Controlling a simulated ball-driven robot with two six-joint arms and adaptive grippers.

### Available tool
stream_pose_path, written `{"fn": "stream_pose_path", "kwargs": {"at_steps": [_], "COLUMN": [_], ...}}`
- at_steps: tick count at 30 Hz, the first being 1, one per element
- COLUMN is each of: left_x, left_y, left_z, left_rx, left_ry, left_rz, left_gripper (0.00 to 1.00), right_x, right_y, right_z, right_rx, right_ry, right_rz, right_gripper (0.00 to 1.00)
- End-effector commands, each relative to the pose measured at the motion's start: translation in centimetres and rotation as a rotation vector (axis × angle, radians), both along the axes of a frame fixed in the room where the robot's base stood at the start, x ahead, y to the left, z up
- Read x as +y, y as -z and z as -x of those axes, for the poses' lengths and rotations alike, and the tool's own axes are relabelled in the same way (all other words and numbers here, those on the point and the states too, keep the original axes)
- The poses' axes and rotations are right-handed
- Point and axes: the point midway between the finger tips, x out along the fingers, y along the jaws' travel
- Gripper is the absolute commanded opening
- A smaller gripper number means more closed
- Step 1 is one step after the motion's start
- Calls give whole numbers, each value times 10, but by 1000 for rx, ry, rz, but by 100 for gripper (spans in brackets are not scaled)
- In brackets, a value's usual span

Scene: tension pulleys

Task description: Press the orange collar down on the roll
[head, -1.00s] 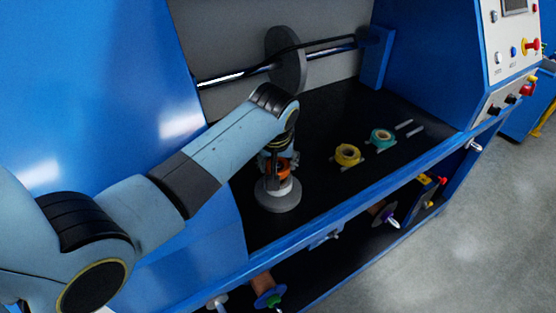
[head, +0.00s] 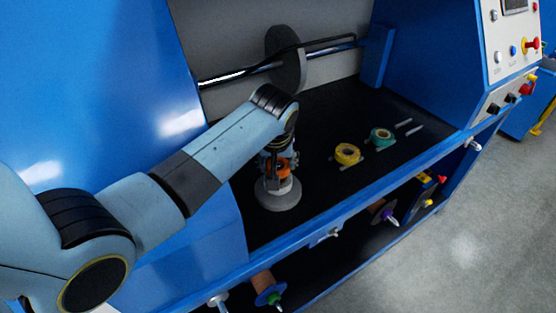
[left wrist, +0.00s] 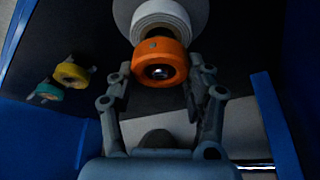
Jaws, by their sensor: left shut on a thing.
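The orange collar (left wrist: 160,64) sits between the fingers of my left gripper (left wrist: 158,82) in the left wrist view. It lies in line with the white roll (left wrist: 160,20), right against it in that view. In the head view the orange collar (head: 284,170) shows under my left gripper (head: 279,158), just above the white roll (head: 282,186) on a round grey base (head: 278,202). My left gripper is shut on the collar, pointing down. Whether the collar is fully seated is hidden. My right gripper is not in view.
A yellow roll (head: 347,154) and a teal roll (head: 382,138) lie on the black surface to the right. A grey disc on a bar (head: 287,62) stands behind. A blue rail (head: 370,190) runs along the front edge. Black surface between is free.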

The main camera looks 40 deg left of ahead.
Motion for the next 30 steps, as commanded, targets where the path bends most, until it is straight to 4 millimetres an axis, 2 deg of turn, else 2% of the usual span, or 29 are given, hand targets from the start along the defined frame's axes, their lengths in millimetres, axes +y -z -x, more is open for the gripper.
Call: {"fn": "stream_pose_path", "kwargs": {"at_steps": [21,30], "left_x": [0,0], "left_y": [26,25], "left_z": [0,0], "left_rx": [0,0], "left_ry": [0,0], "left_rz": [0,0], "left_gripper": [20,20], "right_x": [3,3], "right_y": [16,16], "right_z": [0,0], "right_rx": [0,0], "right_ry": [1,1], "right_rz": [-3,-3], "right_gripper": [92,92]}}
